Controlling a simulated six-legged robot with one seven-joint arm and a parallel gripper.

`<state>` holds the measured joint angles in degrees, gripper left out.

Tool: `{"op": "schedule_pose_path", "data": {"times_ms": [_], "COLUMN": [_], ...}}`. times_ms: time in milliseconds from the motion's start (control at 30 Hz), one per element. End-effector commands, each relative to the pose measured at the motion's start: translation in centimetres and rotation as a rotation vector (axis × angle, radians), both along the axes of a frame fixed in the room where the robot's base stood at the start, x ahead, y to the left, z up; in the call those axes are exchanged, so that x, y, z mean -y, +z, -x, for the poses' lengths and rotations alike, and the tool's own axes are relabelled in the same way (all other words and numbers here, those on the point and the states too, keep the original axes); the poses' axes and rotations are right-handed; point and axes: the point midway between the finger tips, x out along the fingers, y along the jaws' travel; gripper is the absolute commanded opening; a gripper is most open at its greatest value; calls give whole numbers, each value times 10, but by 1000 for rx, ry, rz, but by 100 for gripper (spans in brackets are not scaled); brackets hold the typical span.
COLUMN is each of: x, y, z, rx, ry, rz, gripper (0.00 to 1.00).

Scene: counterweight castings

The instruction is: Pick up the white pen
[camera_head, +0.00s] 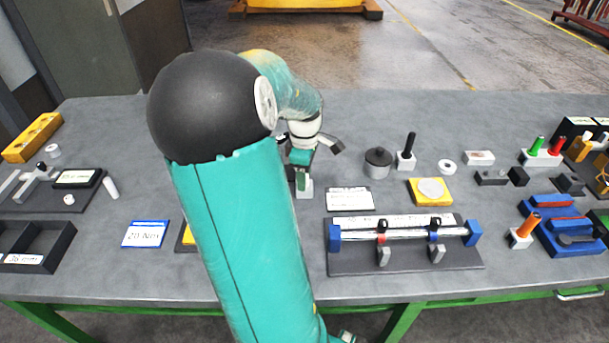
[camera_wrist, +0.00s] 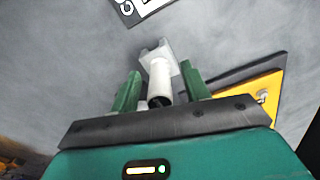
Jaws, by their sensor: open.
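The white pen (camera_wrist: 159,74) stands in a small white holder block (camera_wrist: 170,51) in the wrist view, with a dark end toward the camera. My gripper (camera_wrist: 161,88) is open, with one green finger on each side of the pen. I cannot tell whether either finger touches it. In the head view my gripper (camera_head: 302,168) points down over the holder block (camera_head: 304,190), and my arm and fingers hide most of the pen.
A black pen (camera_head: 409,146) stands in a similar block to the right, beside a grey lidded pot (camera_head: 377,162). A white label plate (camera_head: 350,199) lies close right of my gripper. A rod fixture (camera_head: 400,260) is in front of it. The table behind is clear.

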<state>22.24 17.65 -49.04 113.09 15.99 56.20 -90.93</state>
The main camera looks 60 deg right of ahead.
Motion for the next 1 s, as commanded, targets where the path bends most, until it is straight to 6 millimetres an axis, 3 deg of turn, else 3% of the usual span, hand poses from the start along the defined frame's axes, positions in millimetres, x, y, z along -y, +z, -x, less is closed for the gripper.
{"op": "schedule_pose_path", "data": {"times_ms": [167, 400, 767, 1000], "x": [0, 0, 0, 1], "y": [0, 0, 2, 23], "z": [0, 0, 0, -1], "rx": [0, 1, 2, 5], "ry": [0, 0, 0, 1], "rz": [1, 1, 1, 3], "gripper": [47, 3, 3, 3]}}
